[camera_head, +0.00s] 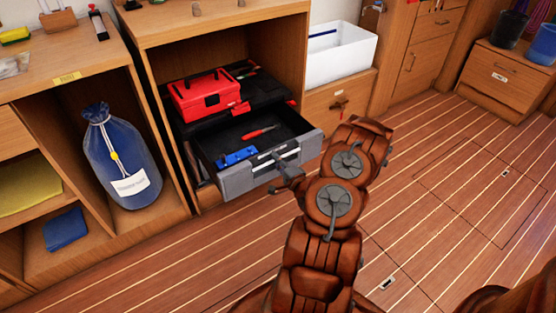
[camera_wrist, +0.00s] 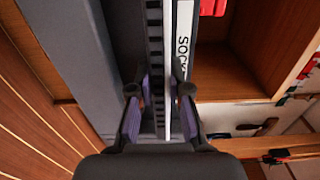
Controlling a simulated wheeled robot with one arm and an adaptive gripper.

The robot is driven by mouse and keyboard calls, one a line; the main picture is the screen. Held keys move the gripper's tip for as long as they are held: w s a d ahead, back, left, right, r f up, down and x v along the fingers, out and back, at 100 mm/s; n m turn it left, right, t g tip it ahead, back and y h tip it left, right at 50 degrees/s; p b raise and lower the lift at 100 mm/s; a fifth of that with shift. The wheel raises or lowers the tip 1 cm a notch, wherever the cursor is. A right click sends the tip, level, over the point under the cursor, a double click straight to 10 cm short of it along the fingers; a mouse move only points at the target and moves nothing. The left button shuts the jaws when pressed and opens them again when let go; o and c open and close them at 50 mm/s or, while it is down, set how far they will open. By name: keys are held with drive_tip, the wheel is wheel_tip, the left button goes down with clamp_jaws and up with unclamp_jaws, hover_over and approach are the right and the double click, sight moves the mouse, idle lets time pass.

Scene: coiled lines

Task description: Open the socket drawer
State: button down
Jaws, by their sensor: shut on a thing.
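The socket drawer (camera_head: 237,183) is a grey drawer with a black inside, in the lower part of an open wooden cabinet. It stands pulled out over the floor. A blue thing (camera_head: 238,156) and a red-handled tool (camera_head: 259,132) lie in it. My gripper (camera_head: 284,172) is at the right part of the drawer's front. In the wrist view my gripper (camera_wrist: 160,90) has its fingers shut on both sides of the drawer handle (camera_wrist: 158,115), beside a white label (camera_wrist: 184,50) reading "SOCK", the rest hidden. How far the drawer can still travel does not show.
A red toolbox (camera_head: 205,94) sits on a black surface behind the open drawer. A blue bag (camera_head: 121,163) stands in the left cubby. A white bin (camera_head: 341,52) stands to the right. The plank floor (camera_head: 440,190) at right is clear.

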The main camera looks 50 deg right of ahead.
drive_tip(key=c, duration=1.1)
unclamp_jaws()
drive_tip(key=shift+v, duration=6)
